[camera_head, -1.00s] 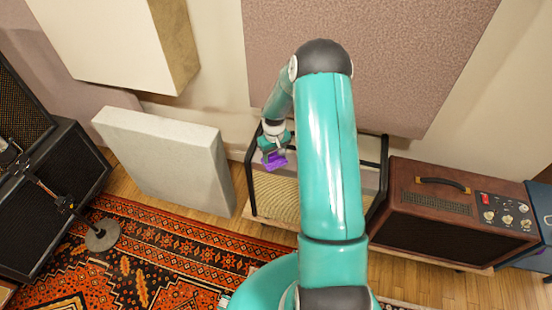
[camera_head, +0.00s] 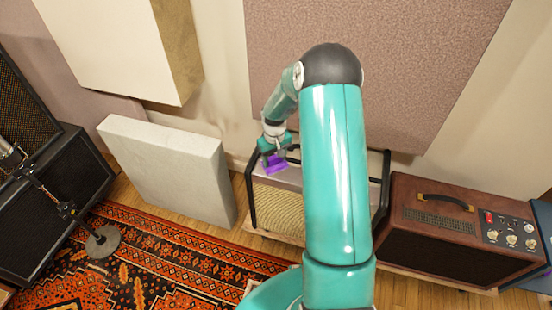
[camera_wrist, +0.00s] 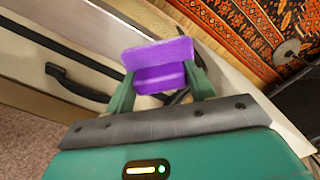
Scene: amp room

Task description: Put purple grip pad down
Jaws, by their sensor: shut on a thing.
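The purple grip pad (camera_head: 274,165) is held in my gripper (camera_head: 272,157), above the left end of the cream amplifier (camera_head: 272,206) with black side frames. In the wrist view the purple grip pad (camera_wrist: 158,58) sits between the two green fingers of my gripper (camera_wrist: 160,85), which is shut on it. The amplifier's top, with a black handle (camera_wrist: 75,82), shows below and to the left there. I cannot tell whether the pad touches the amplifier's top. My arm hides much of the amplifier's right part in the head view.
A brown amplifier (camera_head: 440,225) with knobs stands to the right. A pale acoustic panel (camera_head: 170,168) leans at the left. A microphone stand base (camera_head: 102,241) stands on the patterned rug (camera_head: 165,265). Black speaker cabinets (camera_head: 55,190) are at far left. A wall panel rises behind.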

